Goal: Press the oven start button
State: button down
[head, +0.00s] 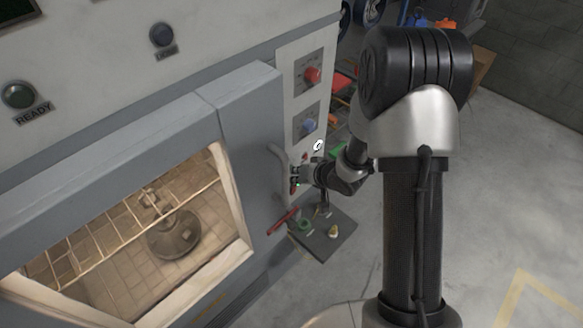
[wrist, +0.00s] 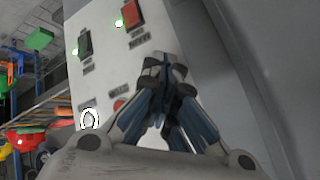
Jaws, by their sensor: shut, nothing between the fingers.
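The oven (head: 130,130) fills the left of the head view, with a window showing racks and a round part inside. Its control panel (wrist: 155,45) shows in the wrist view with a dark green switch (wrist: 85,43) and a red switch (wrist: 133,12), each beside a lit green lamp. Their labels are too blurred to read, so I cannot tell which is start. My gripper (wrist: 165,62) is shut and empty, its tips in front of the panel near the red switch; contact cannot be told. In the head view my gripper (head: 302,173) is at the panel's lower part.
A red knob (head: 312,75) and a blue knob (head: 309,125) sit higher on the panel. The door handle (head: 279,160) is left of my gripper. A small dark tray (head: 338,240) with small items is below. Shelves with coloured bins (wrist: 28,139) stand beyond. Open floor lies right.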

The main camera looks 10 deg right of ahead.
jog(key=shift+s+d, duration=0.5)
jog(key=shift+s, duration=0.1)
jog(key=s+d, duration=0.1)
jog(key=s, duration=0.1)
jog(key=s+d, duration=0.2)
jog(key=shift+p, duration=0.3)
dwell(0.4)
jog(key=shift+r, duration=0.1)
dwell(0.5)
